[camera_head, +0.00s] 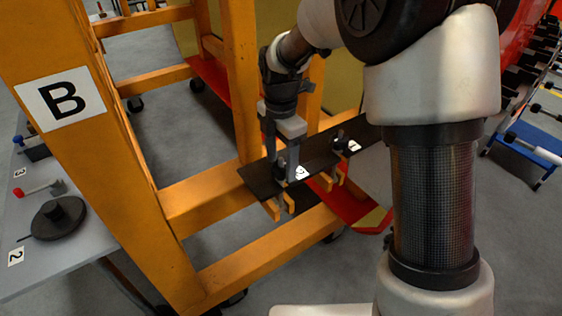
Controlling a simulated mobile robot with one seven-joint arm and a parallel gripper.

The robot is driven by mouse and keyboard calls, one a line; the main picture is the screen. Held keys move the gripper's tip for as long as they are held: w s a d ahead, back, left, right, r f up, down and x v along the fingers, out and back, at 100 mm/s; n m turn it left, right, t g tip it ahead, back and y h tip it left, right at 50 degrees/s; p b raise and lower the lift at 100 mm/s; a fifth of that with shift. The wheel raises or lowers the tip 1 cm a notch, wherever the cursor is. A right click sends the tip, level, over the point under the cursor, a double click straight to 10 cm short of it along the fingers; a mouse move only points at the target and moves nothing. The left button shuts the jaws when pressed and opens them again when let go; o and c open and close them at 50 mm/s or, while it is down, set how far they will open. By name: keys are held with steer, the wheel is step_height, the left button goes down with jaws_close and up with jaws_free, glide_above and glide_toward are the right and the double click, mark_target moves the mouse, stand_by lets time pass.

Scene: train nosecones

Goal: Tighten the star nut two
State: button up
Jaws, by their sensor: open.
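A dark plate (258,182) is fixed on an orange beam near the centre. A small dark star nut (279,171) stands on its near part, beside a white label (301,173) that is too small to read surely. A second dark star nut (340,141) stands farther right on the plate, beside another white label (355,146). My gripper (281,163) points down over the nearer nut, with its fingers around or just beside it. The fingers are open. They partly hide the nut, and I cannot tell whether they touch it.
An orange frame with a post marked B (62,101) stands close on the left. A grey table (75,236) at left holds a dark disc (58,217) and a red-ended handle (38,188). Orange clamps (280,206) hang under the plate. A blue stand (530,146) is at right.

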steer(key=shift+f, duration=0.2)
steer(key=c, duration=1)
steer(key=shift+c, duration=0.2)
